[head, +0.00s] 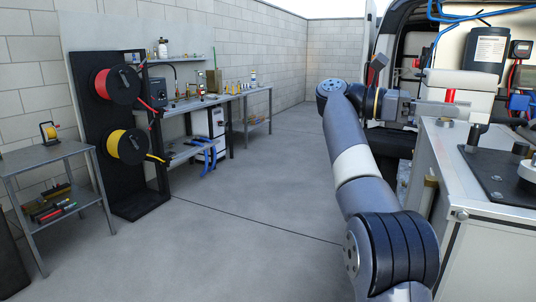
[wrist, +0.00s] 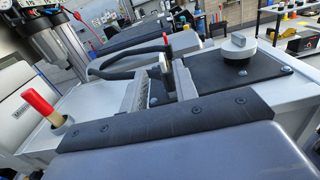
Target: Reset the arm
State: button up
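My arm rises from the bottom of the head view, and its wrist bends right toward the workbench at the vehicle. My gripper (head: 440,108) points right, beside a white housing with a red part (head: 450,95) below it. In the wrist view my gripper (wrist: 160,85) shows two grey fingers standing apart, with a gap between them. A dark part shows in the gap, but I see nothing clamped. The fingertips are partly hidden in the head view.
A red-handled valve (wrist: 42,108) stands left of my gripper. A black plate (wrist: 235,68) with a round metal knob lies to the right. A dark cylinder (head: 487,50) is mounted above the bench. Cable reels (head: 118,85) hang at left. The floor (head: 260,200) between is clear.

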jog(key=shift+s+d+r+p, duration=0.15)
jog(key=shift+s+d+p, duration=0.25)
jog(key=shift+d+p, duration=0.25)
jog(key=shift+r+p, duration=0.2)
jog(key=shift+p, duration=0.45)
jog(key=d+p, duration=0.1)
jog(key=p, duration=0.1)
jog(key=shift+p, duration=0.3)
jog(key=p+x, duration=0.1)
jog(key=p, duration=0.4)
jog(key=shift+s+d, duration=0.15)
jog(key=shift+s, duration=0.1)
jog(key=x, duration=0.3)
jog(key=shift+s+f, duration=0.15)
jog(key=shift+f, duration=0.15)
jog(key=n+t+h+p, duration=0.1)
jog(key=t, duration=0.1)
jog(key=shift+n+t, duration=0.3)
jog(key=shift+n, duration=0.1)
jog(key=shift+n+t+h+p, duration=0.5)
jog(key=shift+n+t+p, duration=0.6)
jog(key=shift+t, duration=0.9)
